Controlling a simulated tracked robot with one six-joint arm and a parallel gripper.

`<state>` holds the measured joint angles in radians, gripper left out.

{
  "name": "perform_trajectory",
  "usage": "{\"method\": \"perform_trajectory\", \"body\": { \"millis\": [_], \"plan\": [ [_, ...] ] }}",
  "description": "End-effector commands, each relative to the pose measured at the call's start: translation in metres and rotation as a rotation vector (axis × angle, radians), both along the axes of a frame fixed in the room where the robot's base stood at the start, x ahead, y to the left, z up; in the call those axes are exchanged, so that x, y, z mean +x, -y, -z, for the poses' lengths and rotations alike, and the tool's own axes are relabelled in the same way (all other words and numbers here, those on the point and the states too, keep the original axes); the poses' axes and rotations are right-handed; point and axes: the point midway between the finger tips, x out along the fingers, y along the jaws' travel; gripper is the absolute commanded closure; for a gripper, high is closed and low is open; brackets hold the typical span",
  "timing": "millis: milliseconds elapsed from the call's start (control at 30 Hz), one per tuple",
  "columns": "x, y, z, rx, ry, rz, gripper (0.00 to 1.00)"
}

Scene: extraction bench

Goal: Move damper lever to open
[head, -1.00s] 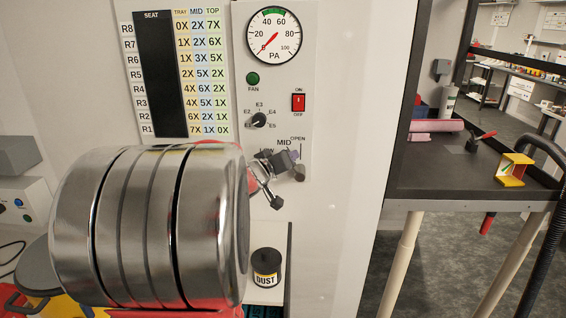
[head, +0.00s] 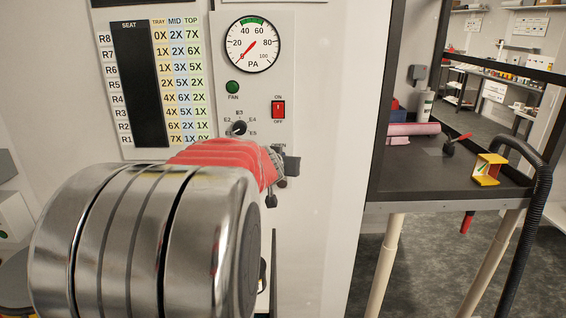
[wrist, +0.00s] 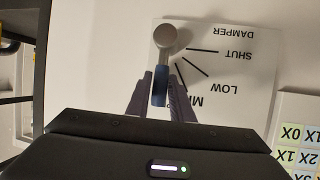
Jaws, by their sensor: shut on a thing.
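The damper lever (wrist: 160,85) has a round grey hub and a blue grip. In the wrist view, which shows the panel upside down, it points down from the hub, past the MID line. My gripper (wrist: 160,98) is shut on the blue grip, one finger on each side. The damper plate (wrist: 245,70) shows DAMPER, SHUT, LOW and part of MID; the OPEN label is hidden there.
The panel above has a pressure gauge (head: 252,45) with its needle near the low end, a green fan lamp (head: 232,87), a red switch (head: 278,109) and a selector knob (head: 239,127). A seat chart (head: 155,85) is at left. A dark bench (head: 415,180) stands at right.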

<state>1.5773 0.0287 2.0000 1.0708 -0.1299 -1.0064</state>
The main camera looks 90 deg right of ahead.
Motion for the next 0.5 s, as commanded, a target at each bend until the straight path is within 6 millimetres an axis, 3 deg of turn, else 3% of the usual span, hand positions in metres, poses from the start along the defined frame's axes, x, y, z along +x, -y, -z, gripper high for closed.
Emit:
{"method": "perform_trajectory", "body": {
  "millis": [33, 267, 300, 500],
  "plan": [
    [-0.0012, -0.0013, 0.0074, 0.012, 0.007, 0.003, 1.0],
    [-0.0012, -0.0011, 0.0077, 0.012, 0.008, 0.003, 1.0],
    [-0.0012, -0.0011, 0.0078, 0.012, 0.007, 0.003, 0.79],
    [-0.0005, -0.0005, 0.005, 0.008, 0.006, 0.002, 0.65]
  ]
}}
